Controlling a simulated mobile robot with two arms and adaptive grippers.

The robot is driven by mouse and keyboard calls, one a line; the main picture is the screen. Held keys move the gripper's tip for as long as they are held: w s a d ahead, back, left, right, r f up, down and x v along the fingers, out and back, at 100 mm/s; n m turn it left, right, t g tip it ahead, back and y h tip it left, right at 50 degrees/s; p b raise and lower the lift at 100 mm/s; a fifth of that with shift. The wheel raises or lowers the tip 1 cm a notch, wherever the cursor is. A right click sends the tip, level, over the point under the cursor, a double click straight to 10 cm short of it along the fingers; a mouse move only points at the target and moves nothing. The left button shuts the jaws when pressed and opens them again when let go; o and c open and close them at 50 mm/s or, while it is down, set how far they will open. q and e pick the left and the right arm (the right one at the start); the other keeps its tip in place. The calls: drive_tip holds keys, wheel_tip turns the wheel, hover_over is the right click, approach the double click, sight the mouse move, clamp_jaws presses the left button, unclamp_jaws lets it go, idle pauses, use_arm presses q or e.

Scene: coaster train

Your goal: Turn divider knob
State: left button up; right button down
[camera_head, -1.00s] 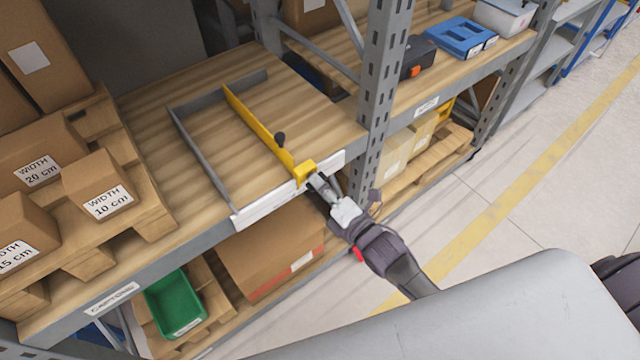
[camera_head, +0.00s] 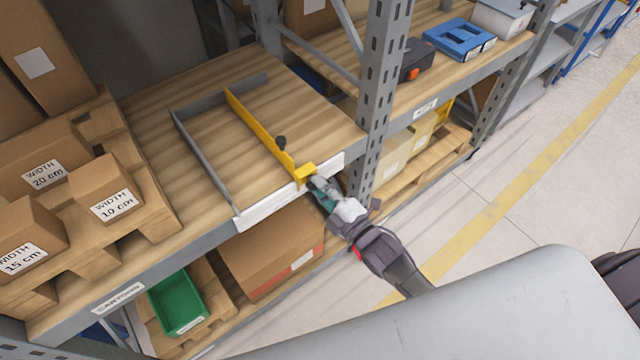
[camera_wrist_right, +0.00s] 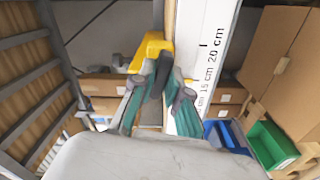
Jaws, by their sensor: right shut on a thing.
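My right gripper (camera_head: 316,184) is at the front of this block, shut on the divider knob, which the fingers mostly hide. In the right wrist view, the teal fingers of the gripper (camera_wrist_right: 161,80) close together in front of the yellow block (camera_wrist_right: 150,48). A white scale (camera_wrist_right: 207,60) with 15 cm and 20 cm marks runs beside them. My left gripper is not in view.
A grey frame (camera_head: 203,155) stands left of the divider. Cartons with width labels (camera_head: 112,203) sit on a pallet at the left. A grey rack post (camera_head: 376,100) rises close right of my gripper. The green bin (camera_head: 177,303) is below. The aisle floor is clear.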

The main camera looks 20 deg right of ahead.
drive_tip(key=shift+m+p, duration=1.15)
drive_tip(key=shift+m, duration=5.85)
drive_tip(key=c, duration=1.2)
unclamp_jaws()
drive_tip(key=shift+o, duration=0.2)
drive_tip(key=v, duration=1.2)
